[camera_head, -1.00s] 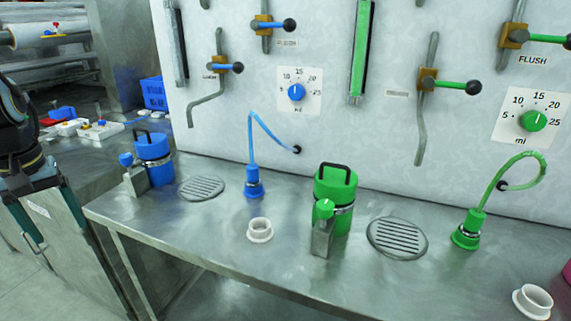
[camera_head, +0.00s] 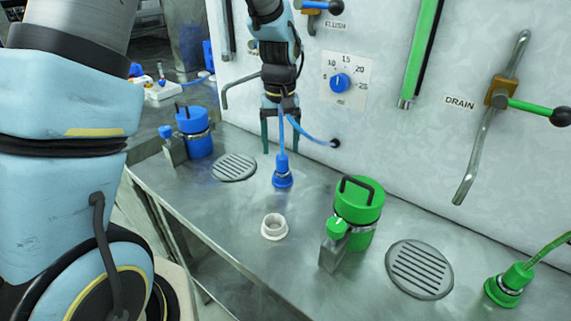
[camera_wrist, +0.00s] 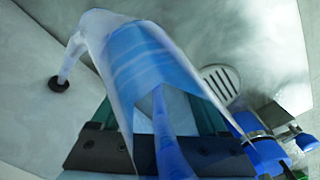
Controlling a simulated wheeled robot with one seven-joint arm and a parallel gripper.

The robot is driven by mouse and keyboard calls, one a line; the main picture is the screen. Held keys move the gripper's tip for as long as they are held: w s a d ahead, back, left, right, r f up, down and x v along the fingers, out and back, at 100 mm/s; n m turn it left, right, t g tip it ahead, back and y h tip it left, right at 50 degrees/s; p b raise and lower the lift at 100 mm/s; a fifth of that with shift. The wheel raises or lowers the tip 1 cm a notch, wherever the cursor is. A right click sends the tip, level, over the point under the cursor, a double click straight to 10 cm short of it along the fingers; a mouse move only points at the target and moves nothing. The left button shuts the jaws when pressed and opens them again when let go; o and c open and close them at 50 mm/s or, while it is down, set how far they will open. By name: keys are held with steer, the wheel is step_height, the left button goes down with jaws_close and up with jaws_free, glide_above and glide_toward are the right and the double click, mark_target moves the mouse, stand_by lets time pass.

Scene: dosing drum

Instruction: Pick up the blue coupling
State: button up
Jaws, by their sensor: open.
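The blue coupling (camera_head: 282,174) stands upright on the steel bench in the head view, with its blue hose (camera_head: 312,136) arching to a hole in the panel. My gripper (camera_head: 281,150) points down above the coupling, its two dark green fingers apart, one on each side of the hose. The fingertips appear just above the coupling body; the exact depth between them is hard to tell. In the wrist view the blue hose (camera_wrist: 172,135) runs blurred and close between the fingers. I cannot clearly make out the coupling there.
A blue canister (camera_head: 194,134) and a round drain grate (camera_head: 234,168) lie left of the coupling. A white ring socket (camera_head: 274,227) and a green canister (camera_head: 358,208) stand in front and right. The panel with a blue dial (camera_head: 340,83) rises close behind.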

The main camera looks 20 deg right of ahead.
mark_target(282, 156)
steer(key=shift+s+d+f+p, duration=0.1)
steer(key=shift+f+p, duration=0.55)
steer(key=shift+f, duration=0.8)
steer(key=shift+d+f+p, duration=0.1)
steer(key=shift+f+p, duration=0.5)
steer(key=shift+f, duration=0.8)
jaws_close()
